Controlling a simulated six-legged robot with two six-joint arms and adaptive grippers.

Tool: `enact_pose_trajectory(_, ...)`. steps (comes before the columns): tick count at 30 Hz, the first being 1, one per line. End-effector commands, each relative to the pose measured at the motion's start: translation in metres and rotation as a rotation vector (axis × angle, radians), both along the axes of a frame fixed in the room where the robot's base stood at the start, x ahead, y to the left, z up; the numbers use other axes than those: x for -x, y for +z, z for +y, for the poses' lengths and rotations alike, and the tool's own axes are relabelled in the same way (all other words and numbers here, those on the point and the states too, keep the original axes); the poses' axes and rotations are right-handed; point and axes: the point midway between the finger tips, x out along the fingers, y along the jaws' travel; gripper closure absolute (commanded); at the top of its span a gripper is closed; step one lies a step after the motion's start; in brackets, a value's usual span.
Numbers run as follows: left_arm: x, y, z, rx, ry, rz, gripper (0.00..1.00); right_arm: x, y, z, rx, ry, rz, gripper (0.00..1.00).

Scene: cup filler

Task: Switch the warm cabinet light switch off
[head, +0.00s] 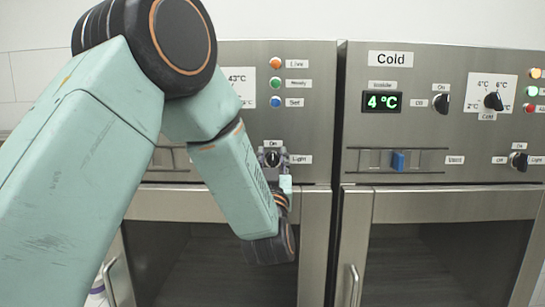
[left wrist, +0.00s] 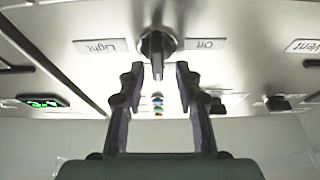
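The warm cabinet light switch is a dark rotary knob (head: 272,158) on the left steel panel, with an "On" label above it and a "Light" label (head: 302,159) to its right. In the left wrist view, which is upside down, the knob (left wrist: 157,45) has its grip bar upright, in line with "On" rather than the "Off" label (left wrist: 206,44). My left gripper (left wrist: 158,74) is open, its two fingers on either side of the knob's bar with gaps showing. In the head view the fingertips (head: 273,161) are at the knob; contact is unclear. My right gripper is out of view.
The cold cabinet panel (head: 430,60) is to the right, with its own knobs, a blue slider (head: 398,160) and a green 4 °C display (head: 382,101). Coloured buttons (head: 275,83) sit above the switch. Glass doors with handles are below. My left arm covers much of the warm panel.

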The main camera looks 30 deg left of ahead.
Motion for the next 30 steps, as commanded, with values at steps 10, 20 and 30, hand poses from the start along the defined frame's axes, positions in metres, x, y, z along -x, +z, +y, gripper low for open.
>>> enact_pose_trajectory(10,-0.0005,-0.0004,-0.0012,0.0,-0.001,0.0,0.85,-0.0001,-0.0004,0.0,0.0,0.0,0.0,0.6)
enact_pose_trajectory(20,-0.0003,-0.0001,-0.0012,-0.001,-0.001,-0.001,1.0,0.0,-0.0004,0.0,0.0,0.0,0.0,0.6)
enact_pose_trajectory(30,-0.0003,-0.0003,-0.0015,0.022,-0.003,-0.017,1.0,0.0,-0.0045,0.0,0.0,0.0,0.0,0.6)
